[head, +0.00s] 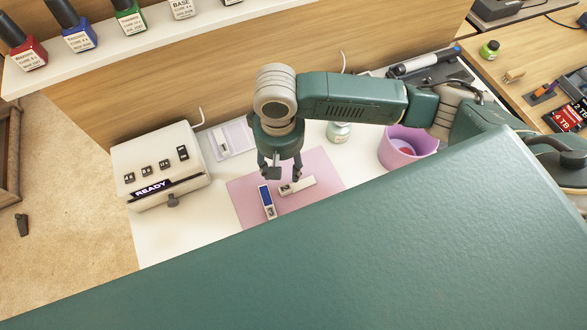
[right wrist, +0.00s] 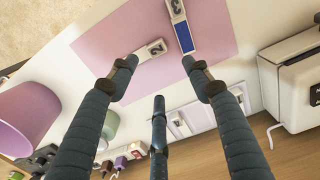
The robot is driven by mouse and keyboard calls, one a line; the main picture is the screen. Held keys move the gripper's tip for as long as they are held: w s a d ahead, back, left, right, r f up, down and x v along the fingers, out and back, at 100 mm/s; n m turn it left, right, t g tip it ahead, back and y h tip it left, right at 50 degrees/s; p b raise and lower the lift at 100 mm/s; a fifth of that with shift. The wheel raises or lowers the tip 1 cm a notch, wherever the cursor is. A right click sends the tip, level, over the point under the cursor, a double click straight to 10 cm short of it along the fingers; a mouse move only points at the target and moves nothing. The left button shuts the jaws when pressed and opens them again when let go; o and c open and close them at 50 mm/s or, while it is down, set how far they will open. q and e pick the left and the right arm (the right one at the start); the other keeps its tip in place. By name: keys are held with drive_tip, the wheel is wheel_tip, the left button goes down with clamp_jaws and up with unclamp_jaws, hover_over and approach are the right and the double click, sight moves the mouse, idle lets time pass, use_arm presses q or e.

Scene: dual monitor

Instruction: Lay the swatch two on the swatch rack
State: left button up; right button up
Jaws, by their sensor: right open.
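Swatch two (head: 298,185), a pale stick with a "2" on its end, lies flat on the pink mat (head: 325,170). In the right wrist view, the "2" end (right wrist: 152,48) shows just beyond my left-hand fingertip. My right gripper (head: 280,171) is open and empty above the mat, close over the swatch; contact cannot be told. A blue swatch marked "3" (head: 267,203) lies beside swatch two. My left gripper is not in view.
A white machine reading "READY" (head: 160,165) stands left of the mat. A pink tub (head: 405,150) and a small jar (head: 339,132) stand to the right. Polish bottles (head: 130,17) line a raised shelf behind. White table shows around the mat.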

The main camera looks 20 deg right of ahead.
hover_over(285, 188)
drive_tip(key=f, duration=0.4)
drive_tip(key=shift+s+d+f, duration=0.1)
drive_tip(key=shift+d+f, duration=0.1)
drive_tip(key=shift+f, duration=0.3)
wheel_tip(285, 188, down, 5)
drive_tip(key=shift+a+p, duration=0.1)
drive_tip(key=shift+p, duration=0.7)
drive_tip(key=shift+f, duration=0.25)
drive_tip(key=shift+c, duration=1.1)
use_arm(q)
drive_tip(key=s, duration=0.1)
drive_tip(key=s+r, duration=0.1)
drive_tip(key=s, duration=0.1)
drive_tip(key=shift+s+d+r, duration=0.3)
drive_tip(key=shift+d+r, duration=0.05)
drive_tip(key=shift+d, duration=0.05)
use_arm(e)
drive_tip(key=c, duration=0.9)
drive_tip(key=shift+r, duration=0.1)
